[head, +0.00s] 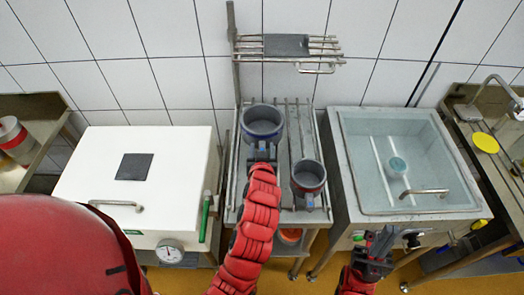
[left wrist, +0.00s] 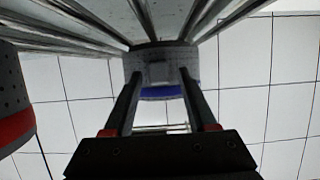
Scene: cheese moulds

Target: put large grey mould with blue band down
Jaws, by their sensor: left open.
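The large grey mould with the blue band (head: 262,122) stands upright on the slatted rack (head: 286,140), at its left side. In the left wrist view the mould (left wrist: 160,58) is at the top centre against the rack bars, its blue band partly visible. My left gripper (head: 262,157) is at the near side of the mould. Its two fingers (left wrist: 160,90) are apart, with the mould's small front tab between them. Whether they touch it I cannot tell. My right gripper (head: 378,245) is low at the right, away from the mould, before the sink.
A grey mould with a red band (head: 308,178) stands on the rack right of my left arm. A white chest (head: 95,205) is to the left, a water-filled sink (head: 350,150) to the right. A wall shelf (head: 325,48) hangs above. An orange object (head: 290,236) sits below.

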